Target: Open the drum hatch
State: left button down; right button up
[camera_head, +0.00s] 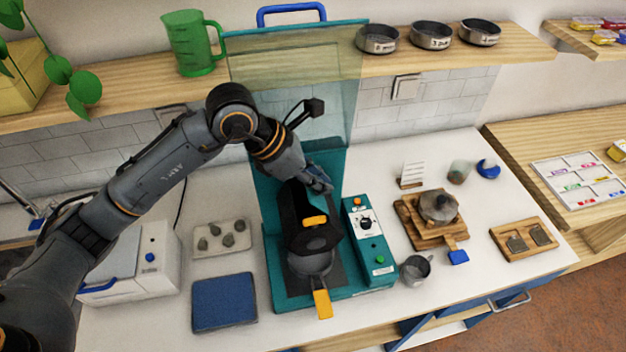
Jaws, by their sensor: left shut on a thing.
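The teal drum machine (268,240) stands on the white counter. Its grey drum (309,262) sits low in the middle, with a yellow tab (322,304) at the front. A dark hatch (318,240) with an orange grip (315,221) shows above the drum. My left gripper (314,205) reaches down over the drum and is shut on the hatch. The dark parts overlap, so the fingertips and how far the hatch stands open are unclear. The machine's clear guard (295,75) with its blue handle (291,8) stands upright behind. My right gripper is not in view.
A teal control box (368,240) is right of the drum. A metal cup (416,269), a wooden stand (425,230) and a wooden tray (525,240) lie farther right. A blue mat (224,301) and a stone tray (222,250) lie left. A shelf (520,48) runs behind.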

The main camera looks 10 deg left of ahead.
pick_arm(q)
jog(key=shift+w+d+r+g+y, duration=0.25)
jog(key=shift+d+g+y, duration=0.2)
jog(key=shift+y, duration=0.35)
jog(key=shift+w+d+f+g+y+b, duration=0.15)
jog(key=shift+d+g+y+b, duration=0.2)
jog(key=shift+y, duration=0.55)
jog(key=y, duration=0.1)
jog(key=d+y+b, duration=0.1)
jog(key=g+y+b, duration=0.1)
jog(key=shift+w+d+f, duration=0.2)
jog(key=shift+w+f, duration=0.05)
jog(key=shift+f, duration=0.05)
jog(key=shift+w+d+f+g+y, duration=0.1)
jog(key=shift+d+g+y, duration=0.15)
jog(key=shift+y, duration=0.4)
jog(key=shift+w+d+f+g+y, duration=0.15)
jog(key=shift+g+y, duration=0.2)
jog(key=shift+y, duration=0.25)
jog(key=shift+s+d+f+g+y, duration=0.15)
jog(key=shift+g+y, duration=0.15)
jog(key=shift+y, duration=0.35)
jog(key=shift+w, duration=0.1)
jog(key=c, duration=1.4)
grip_release()
